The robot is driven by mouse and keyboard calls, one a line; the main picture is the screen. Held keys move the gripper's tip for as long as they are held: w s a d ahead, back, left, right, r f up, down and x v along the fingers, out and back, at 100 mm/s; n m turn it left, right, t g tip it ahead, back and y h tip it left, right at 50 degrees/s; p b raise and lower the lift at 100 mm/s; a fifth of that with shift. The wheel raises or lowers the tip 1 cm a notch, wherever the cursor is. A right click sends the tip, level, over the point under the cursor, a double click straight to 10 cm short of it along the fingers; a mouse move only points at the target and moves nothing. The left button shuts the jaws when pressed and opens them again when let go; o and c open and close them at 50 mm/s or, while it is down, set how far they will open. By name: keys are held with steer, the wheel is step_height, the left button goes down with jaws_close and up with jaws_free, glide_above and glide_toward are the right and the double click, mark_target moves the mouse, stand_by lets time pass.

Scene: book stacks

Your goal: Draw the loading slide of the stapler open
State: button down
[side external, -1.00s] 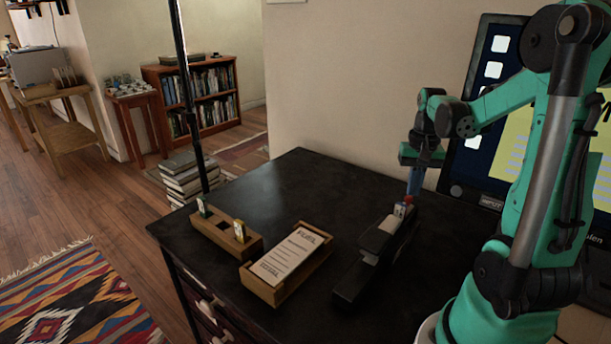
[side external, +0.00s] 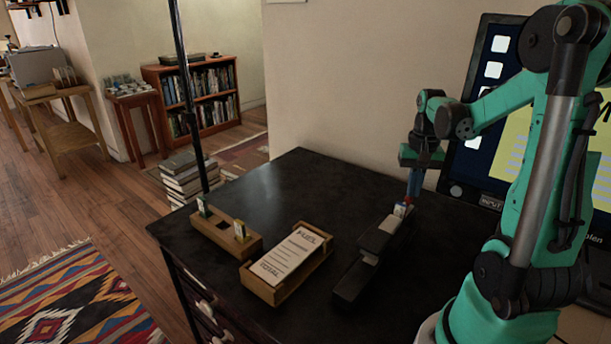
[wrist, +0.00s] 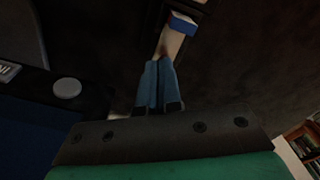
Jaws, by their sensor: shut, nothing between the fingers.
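The black stapler (side external: 352,275) lies on the dark desk, pointing away from the camera in the side view. A small pale part with some red and blue (side external: 400,210) shows at its far end. My gripper (side external: 409,198) points down just above and behind that far end. In the wrist view, my gripper's blue fingers (wrist: 159,64) are together with nothing between them. Beyond their tips is a pale strip (wrist: 170,42) with a blue end (wrist: 183,23). I cannot tell whether the tips touch it. The loading slide cannot be made out clearly.
A wooden tray with a printed card (side external: 287,254) stands left of the stapler. A wooden holder with two small tagged items (side external: 222,236) is farther left. A monitor (side external: 480,150) stands behind my arm. The desk's back middle (side external: 300,185) is clear.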

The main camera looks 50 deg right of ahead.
mark_target(409, 208)
step_height(409, 208, up, 6)
stand_by(0.6)
steer(key=w+a+n+t, duration=0.2)
steer(key=a+n, duration=0.2)
steer(key=a, duration=0.3)
steer(key=w+a+n+t, duration=0.2)
steer(key=w+a+n, duration=0.1)
steer(key=a, duration=0.5)
steer(key=w+a+f+n+t, duration=0.1)
steer(key=w+a+n+t, duration=0.1)
steer(key=a+n, duration=0.3)
steer(key=a+t, duration=0.1)
steer(key=a, duration=0.2)
steer(key=shift+w+a, duration=0.2)
steer(key=shift+a, duration=0.05)
